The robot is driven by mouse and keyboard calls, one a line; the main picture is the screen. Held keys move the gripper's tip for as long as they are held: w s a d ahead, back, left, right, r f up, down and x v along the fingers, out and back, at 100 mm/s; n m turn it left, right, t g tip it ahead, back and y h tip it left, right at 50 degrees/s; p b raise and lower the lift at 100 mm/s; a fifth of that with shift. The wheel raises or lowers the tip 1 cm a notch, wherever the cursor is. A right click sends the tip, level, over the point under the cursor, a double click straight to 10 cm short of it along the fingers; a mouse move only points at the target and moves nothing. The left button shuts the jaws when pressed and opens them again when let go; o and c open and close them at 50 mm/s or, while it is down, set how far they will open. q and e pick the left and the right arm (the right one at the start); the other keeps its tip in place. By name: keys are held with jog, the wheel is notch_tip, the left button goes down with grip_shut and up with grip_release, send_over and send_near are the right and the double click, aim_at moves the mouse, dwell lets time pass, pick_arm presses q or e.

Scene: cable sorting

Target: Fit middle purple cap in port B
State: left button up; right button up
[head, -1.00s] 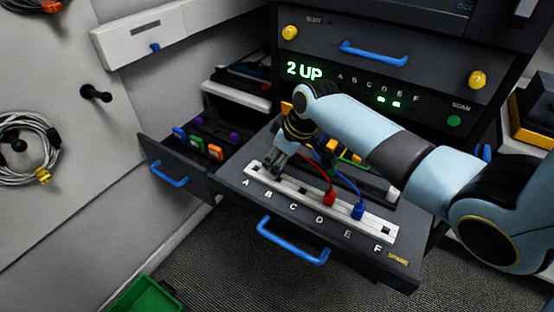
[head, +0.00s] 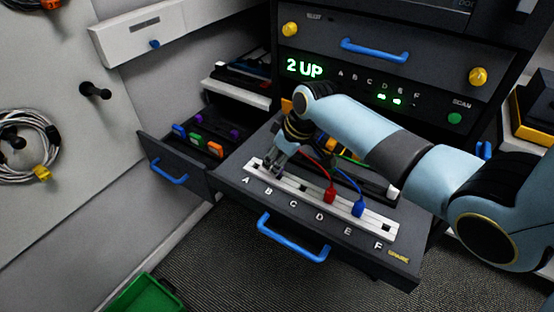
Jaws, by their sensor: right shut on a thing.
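My right gripper (head: 273,168) is shut at the white port strip (head: 317,196), over the port above letter B. It holds a small thing that its fingers mostly hide; this is likely a purple cap, but I cannot tell whether it sits in the port. The strip lies on a pulled-out drawer with letters A to F. A red plug (head: 330,195) stands at D and a blue plug (head: 358,208) at E. Two purple caps (head: 235,133) show in the open left drawer. My left gripper is not in view.
The left drawer (head: 165,150) also holds blue, green and orange caps. Red, blue and other coloured cables run behind the strip, close to my right gripper. A blue handle (head: 292,243) sticks out in front. A green bin (head: 143,295) is on the floor.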

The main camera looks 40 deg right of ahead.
jog(key=shift+f, duration=0.85)
dwell(0.7)
dwell(0.3)
jog(key=o, duration=1.4)
notch_tip(320, 180, up, 7)
jog(key=p, duration=0.7)
dwell(0.3)
